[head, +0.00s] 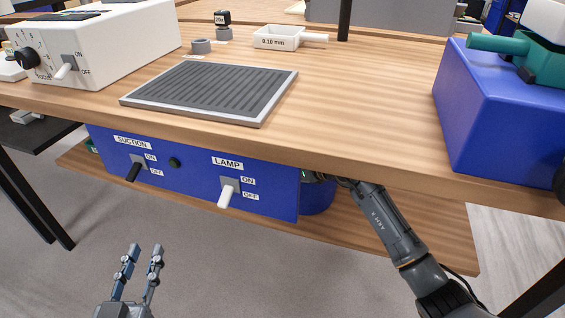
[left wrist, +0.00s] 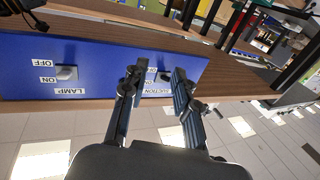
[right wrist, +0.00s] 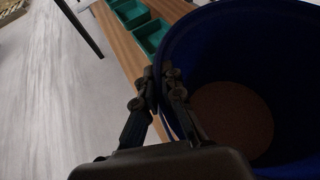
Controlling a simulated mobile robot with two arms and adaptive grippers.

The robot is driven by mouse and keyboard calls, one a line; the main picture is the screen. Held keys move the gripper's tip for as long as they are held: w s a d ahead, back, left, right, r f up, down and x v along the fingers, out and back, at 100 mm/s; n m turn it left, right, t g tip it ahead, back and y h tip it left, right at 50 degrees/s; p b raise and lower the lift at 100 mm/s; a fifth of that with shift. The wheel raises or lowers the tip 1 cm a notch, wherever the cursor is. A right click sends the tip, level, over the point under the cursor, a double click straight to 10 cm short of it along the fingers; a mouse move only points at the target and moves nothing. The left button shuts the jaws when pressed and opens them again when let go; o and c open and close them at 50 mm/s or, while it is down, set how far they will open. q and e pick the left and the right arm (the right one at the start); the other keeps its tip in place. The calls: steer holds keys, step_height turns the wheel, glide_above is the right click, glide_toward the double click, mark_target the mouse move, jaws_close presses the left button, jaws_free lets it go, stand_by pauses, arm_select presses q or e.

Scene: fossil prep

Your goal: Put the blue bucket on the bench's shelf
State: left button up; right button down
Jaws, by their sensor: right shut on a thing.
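The blue bucket (head: 318,196) stands at the bench's wooden lower shelf (head: 400,232), mostly hidden behind the blue switch panel and under the bench top. In the right wrist view the bucket (right wrist: 290,70) is large, with brown material at its bottom. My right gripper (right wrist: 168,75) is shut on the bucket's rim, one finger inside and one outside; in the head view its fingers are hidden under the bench. I cannot tell whether the bucket's base touches the shelf. My left gripper (head: 140,250) is open and empty in front of the bench; it also shows in the left wrist view (left wrist: 155,75).
The blue panel (head: 195,175) with suction and lamp switches hangs under the bench top's front edge. Green bins (right wrist: 152,35) sit on the shelf beside the bucket.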

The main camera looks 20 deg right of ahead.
arm_select(q)
steer(key=shift+r, duration=0.2)
steer(key=shift+r, duration=0.1)
arm_select(e)
steer(key=shift+f, duration=0.1)
steer(key=c, duration=1.5)
jaws_free()
